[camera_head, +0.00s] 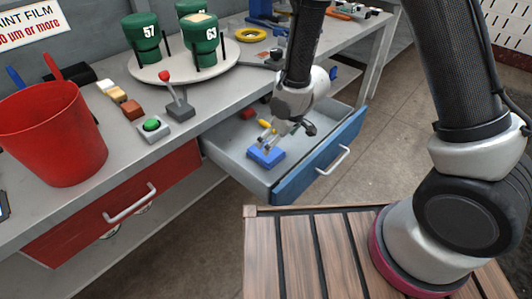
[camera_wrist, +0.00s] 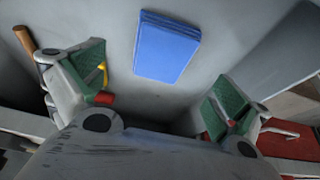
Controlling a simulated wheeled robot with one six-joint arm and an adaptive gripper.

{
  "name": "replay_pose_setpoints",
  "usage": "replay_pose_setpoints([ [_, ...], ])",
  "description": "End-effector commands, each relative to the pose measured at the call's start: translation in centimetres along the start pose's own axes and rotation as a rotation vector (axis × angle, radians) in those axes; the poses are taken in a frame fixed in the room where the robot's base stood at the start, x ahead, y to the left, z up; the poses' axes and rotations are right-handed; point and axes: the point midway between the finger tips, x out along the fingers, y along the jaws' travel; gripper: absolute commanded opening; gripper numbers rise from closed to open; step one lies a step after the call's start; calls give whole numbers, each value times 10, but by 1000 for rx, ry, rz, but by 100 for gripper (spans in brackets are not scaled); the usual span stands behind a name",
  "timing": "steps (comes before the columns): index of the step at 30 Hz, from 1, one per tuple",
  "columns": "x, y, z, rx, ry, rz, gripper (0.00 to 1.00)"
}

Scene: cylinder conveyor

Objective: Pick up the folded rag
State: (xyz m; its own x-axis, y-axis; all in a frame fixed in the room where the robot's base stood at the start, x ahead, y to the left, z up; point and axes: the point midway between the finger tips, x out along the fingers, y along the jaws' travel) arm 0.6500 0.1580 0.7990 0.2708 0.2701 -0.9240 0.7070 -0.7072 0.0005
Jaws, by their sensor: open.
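The folded rag (camera_head: 266,156) is a flat blue block lying on the floor of the open drawer (camera_head: 226,158). In the wrist view the folded rag (camera_wrist: 167,47) shows whole, ahead of the fingers and between their lines. My gripper (camera_head: 270,138) is inside the drawer, just above and behind the rag in the head view. In the wrist view my gripper (camera_wrist: 163,78) has its two green-padded fingers wide apart, with nothing between them. I see no contact with the rag.
The drawer's blue front (camera_head: 320,155) and grey walls surround the rag closely. A small red item (camera_head: 247,113) lies farther back in the drawer. The workbench above holds a red bucket (camera_head: 52,135), a lever box (camera_head: 179,108) and a round tray with green canisters (camera_head: 145,50).

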Motion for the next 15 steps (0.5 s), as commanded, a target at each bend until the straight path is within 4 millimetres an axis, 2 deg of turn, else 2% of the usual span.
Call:
replay_pose_setpoints([
  [8,32,-2,0,-1,-2,-1,100],
  [15,69,-3,-4,0,-2,-1,100],
])
